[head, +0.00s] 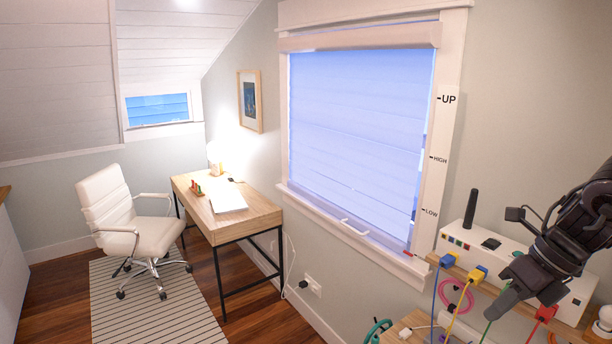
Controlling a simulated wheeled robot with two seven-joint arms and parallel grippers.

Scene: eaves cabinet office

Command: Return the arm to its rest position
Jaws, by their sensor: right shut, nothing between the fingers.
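My right arm comes in from the right edge. My right gripper (500,303) is dark and points down and left, with its fingers shut and nothing between them. It hangs in front of a wooden shelf (568,328) and hides part of the white box (487,241) on it. My left gripper is not in view.
Blue, yellow and red plugs with cables hang along the shelf edge close to my right gripper, including a yellow plug (478,273) and a red plug (546,312). A window with a lowered blind (355,140) is left of it. A desk (255,219) and white chair (135,230) stand farther left.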

